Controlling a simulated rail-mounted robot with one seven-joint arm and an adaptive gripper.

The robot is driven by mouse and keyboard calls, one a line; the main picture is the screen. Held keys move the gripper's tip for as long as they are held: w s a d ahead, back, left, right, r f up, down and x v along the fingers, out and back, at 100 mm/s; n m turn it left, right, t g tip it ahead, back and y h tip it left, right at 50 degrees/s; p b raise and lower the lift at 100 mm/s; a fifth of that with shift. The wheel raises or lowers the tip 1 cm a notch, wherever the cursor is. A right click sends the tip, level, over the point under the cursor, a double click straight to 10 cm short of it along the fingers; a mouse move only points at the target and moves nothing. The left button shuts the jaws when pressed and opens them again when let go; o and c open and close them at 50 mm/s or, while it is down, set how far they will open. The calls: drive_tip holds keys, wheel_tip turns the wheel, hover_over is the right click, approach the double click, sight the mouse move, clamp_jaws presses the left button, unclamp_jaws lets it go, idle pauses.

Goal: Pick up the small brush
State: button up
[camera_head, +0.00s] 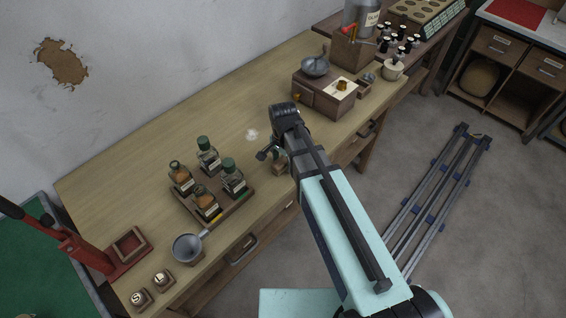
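I cannot pick out the small brush for certain. Red-ended tools (348,31) stand up from a wooden block (352,50) at the back of the bench, but they are too small to identify. My gripper (267,154) is over the middle of the wooden bench (150,150), right of the tray of jars. A small brownish object (280,163) shows right beside it, partly hidden by my arm. Whether the fingers are apart or touch it is unclear. My arm hides part of the bench's front edge.
A wooden tray (228,209) holds several spice-like jars. The back-left bench top is clear.

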sight(283, 159)
drive_tip(key=c, duration=0.9)
drive_tip(key=shift+r, duration=0.1)
wheel_tip(283, 159, up, 20)
drive_tip(key=b, duration=0.4)
